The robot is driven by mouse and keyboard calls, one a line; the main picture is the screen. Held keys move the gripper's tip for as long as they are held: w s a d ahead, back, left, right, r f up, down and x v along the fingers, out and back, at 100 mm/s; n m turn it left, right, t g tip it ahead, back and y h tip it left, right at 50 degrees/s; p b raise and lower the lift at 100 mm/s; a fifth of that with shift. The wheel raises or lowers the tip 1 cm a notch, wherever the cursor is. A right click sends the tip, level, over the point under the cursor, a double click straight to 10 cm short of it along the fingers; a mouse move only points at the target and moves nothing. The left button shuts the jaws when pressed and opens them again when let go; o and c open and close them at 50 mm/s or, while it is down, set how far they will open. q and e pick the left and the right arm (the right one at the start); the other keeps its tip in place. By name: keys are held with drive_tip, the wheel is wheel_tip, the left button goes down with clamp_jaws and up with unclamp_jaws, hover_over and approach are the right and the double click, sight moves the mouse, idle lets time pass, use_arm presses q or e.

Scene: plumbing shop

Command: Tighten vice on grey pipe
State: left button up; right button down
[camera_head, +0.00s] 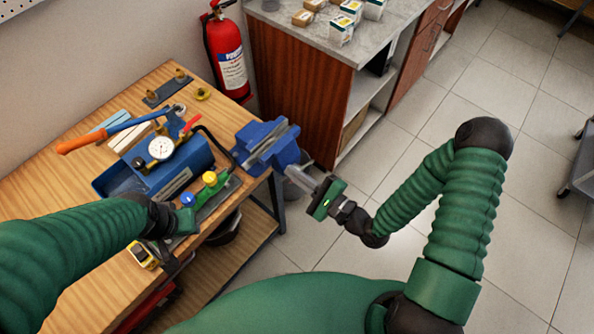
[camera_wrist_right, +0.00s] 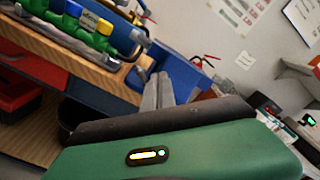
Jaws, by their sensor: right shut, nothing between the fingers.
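The blue vice (camera_head: 262,140) is fixed at the right end of the wooden workbench. A light grey length (camera_head: 279,139) lies along its jaws; I cannot tell whether it is the grey pipe or the jaw plates. My right gripper (camera_head: 294,174) is shut and empty, off the bench end, its fingertips close to the near right side of the vice. I cannot tell if they touch it. In the right wrist view the fingers (camera_wrist_right: 158,90) lie together, with blue vice parts (camera_wrist_right: 183,72) behind them. My left gripper (camera_head: 188,220) is over the bench's front edge; its fingers are unclear.
A blue pump box with a gauge (camera_head: 160,148) and an orange-handled tool (camera_head: 95,138) are on the bench. A manifold with coloured caps (camera_head: 210,180) lies near my left gripper. A fire extinguisher (camera_head: 228,55) and a cabinet (camera_head: 300,80) stand behind.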

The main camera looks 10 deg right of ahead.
drive_tip(key=shift+s+a+f+b, duration=0.25)
drive_tip(key=shift+a+f+b, duration=0.1)
drive_tip(key=shift+f, duration=0.15)
drive_tip(key=shift+s+a+f+b, duration=0.3)
drive_tip(key=shift+f+b, duration=0.1)
drive_tip(key=shift+f, duration=0.2)
drive_tip(key=shift+w, duration=0.1)
drive_tip(key=v, duration=0.8)
drive_tip(key=shift+d+r+p, duration=0.2)
drive_tip(key=shift+r+p, duration=0.15)
